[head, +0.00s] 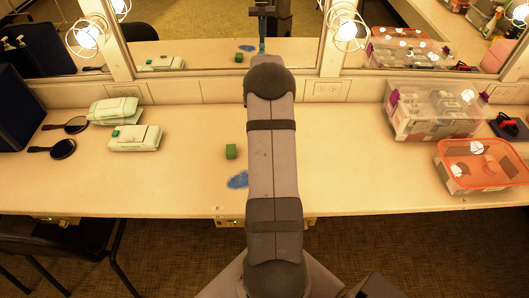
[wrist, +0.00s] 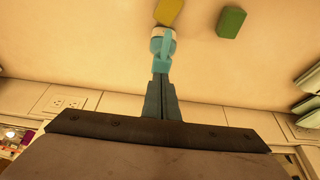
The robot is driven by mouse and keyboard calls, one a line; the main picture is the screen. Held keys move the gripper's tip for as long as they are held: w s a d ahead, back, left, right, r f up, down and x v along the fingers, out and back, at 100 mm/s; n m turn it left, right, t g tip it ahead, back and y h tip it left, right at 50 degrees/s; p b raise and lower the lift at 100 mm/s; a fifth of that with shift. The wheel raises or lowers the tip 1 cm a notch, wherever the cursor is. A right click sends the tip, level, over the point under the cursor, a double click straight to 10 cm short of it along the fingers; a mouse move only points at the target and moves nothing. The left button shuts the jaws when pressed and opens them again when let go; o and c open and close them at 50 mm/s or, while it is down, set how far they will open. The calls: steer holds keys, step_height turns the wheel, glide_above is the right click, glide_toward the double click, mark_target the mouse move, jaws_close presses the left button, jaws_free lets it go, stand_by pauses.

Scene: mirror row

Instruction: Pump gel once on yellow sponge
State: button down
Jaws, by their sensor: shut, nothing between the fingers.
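In the wrist view a light-blue pump bottle (wrist: 163,42) is seen from above, its nozzle side toward the yellow sponge (wrist: 169,11). The sponge lies just beyond the bottle, partly cut by the top edge of the view. My gripper (wrist: 160,75) is shut and empty, with its fingertips right at the near side of the pump head. I cannot tell whether they touch it. In the head view my arm hides the bottle, the yellow sponge and the gripper itself. A green sponge (head: 231,152) lies left of my arm and also shows in the wrist view (wrist: 231,22).
A flat blue patch (head: 238,180) lies in front of the green sponge. Wipe packs (head: 135,138) and hand mirrors (head: 62,149) are at left. A clear bin (head: 435,112) and an orange-lidded box (head: 484,165) stand at right. Wall mirrors (head: 410,40) line the back.

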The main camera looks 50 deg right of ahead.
steer(key=shift+f, duration=0.25)
stand_by(0.6)
steer(key=shift+f+b, duration=0.85)
steer(key=shift+f, duration=0.1)
steer(key=shift+r, duration=0.1)
steer(key=shift+r+p, duration=0.65)
steer(key=shift+r, duration=0.45)
step_height(320, 180, up, 6)
steer(key=p, duration=0.3)
steer(key=shift+p, duration=0.4)
